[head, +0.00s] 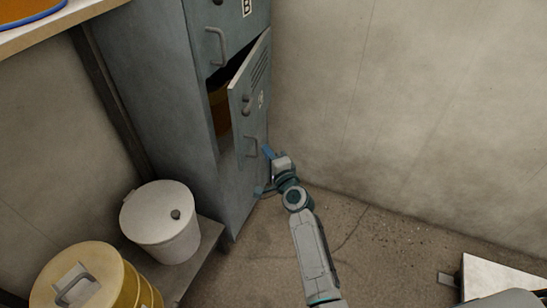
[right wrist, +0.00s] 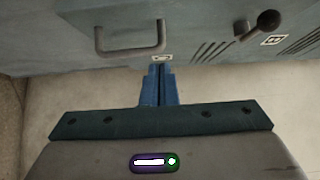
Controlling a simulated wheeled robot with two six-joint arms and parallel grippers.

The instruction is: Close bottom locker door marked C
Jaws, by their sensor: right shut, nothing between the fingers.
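The grey-blue locker (head: 165,90) stands against the wall in the head view. Below its upper door marked B, a lower door (head: 236,125) stands ajar, swung outward, with vents, a dark knob, a handle (head: 251,146) and a small label whose letter I cannot read. My right gripper (head: 268,152) is shut and empty, close to the lower right part of this door. In the right wrist view its blue fingers (right wrist: 158,84) are together just below the door's handle (right wrist: 130,40) and label. I cannot tell whether they touch the door. My left gripper is out of view.
An orange-brown item (head: 220,107) shows inside the locker opening. A white lidded bin (head: 160,225) and a yellow drum (head: 85,280) stand left of the locker. A wooden shelf (head: 50,30) is at upper left.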

